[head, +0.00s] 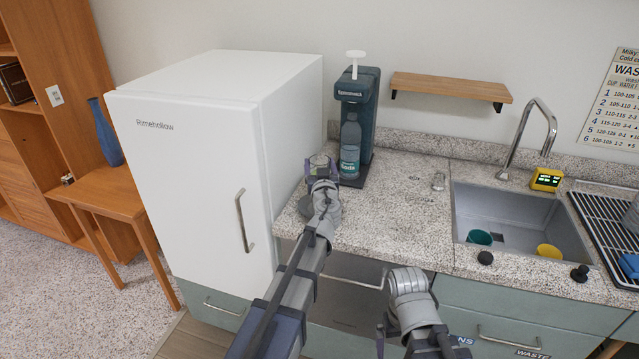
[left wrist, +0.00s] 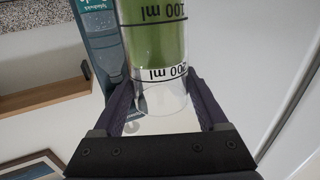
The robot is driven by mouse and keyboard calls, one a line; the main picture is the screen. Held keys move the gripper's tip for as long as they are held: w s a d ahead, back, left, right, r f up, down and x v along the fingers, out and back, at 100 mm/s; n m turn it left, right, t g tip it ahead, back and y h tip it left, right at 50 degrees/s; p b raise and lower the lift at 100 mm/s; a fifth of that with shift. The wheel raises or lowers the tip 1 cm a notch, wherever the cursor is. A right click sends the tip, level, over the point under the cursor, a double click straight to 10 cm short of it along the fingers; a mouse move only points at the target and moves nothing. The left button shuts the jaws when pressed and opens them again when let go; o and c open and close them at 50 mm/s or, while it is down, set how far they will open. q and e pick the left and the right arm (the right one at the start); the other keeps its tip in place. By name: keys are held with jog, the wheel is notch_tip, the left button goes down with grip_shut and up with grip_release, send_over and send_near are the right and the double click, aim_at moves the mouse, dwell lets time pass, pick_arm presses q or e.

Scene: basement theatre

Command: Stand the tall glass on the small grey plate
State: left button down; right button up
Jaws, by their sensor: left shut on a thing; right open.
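My left gripper (head: 322,166) is shut on the tall glass (left wrist: 158,92), above the counter's left part. In the left wrist view, which is upside down, the glass is clear with black ml markings and holds green contents; it is upright between the two fingers. In the head view only a little of the glass (head: 319,160) shows. A grey round shape, seemingly the small grey plate (head: 304,206), shows beside my left wrist, mostly hidden by it. I cannot tell whether the glass touches anything below. My right gripper (head: 382,333) is low before the drawers, partly hidden, open.
A dark dispenser (head: 366,105) with a teal bottle (head: 350,150) stands just behind the left gripper. A white fridge (head: 190,190) is close on the left. The counter (head: 395,205) between is clear.

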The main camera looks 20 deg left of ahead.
pick_arm(q)
notch_tip(320, 180, down, 4)
jog(key=b, duration=0.3)
jog(key=shift+r+b, duration=0.25)
jog(key=shift+b, duration=0.1)
jog(key=shift+f, duration=0.1)
jog(key=shift+f, duration=0.1)
grip_release()
